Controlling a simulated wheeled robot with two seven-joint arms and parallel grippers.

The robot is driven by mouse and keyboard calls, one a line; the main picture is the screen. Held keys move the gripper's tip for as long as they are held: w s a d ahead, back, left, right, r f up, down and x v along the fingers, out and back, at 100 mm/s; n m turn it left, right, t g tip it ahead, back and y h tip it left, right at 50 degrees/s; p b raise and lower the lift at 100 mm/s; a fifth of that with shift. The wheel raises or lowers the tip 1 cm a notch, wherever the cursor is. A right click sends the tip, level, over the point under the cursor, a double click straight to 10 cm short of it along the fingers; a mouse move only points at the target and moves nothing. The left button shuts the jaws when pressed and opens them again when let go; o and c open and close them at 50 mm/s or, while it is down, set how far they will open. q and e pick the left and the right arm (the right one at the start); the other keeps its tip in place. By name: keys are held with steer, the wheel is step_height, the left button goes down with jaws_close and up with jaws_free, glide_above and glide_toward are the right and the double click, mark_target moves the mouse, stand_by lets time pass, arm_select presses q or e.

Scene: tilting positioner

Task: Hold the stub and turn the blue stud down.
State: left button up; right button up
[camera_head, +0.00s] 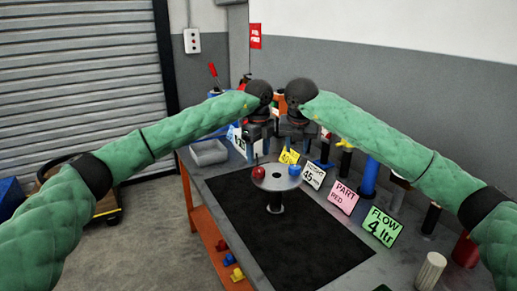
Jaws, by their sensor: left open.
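A grey round plate (274,184) sits on a short dark post (275,203) on the workbench. A small blue stud (295,170) stands at the right of the plate, and a red knob (258,173) at the left. I cannot tell which part is the stub. My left gripper (257,155) is open above the red knob, and appears apart from it. My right gripper (296,142) is above and behind the blue stud. Its jaws are too small and dark to read. The plate looks roughly level.
A black mat (300,235) covers the bench front and is mostly clear. Cards reading WEIGHT (314,176), PART RED (342,197) and FLOW (381,226) stand along the right. A grey tray (209,153) lies at the left. Several cylinders stand at the right edge.

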mark_target(258, 169)
arm_select(q)
steer(key=shift+f, duration=3.15)
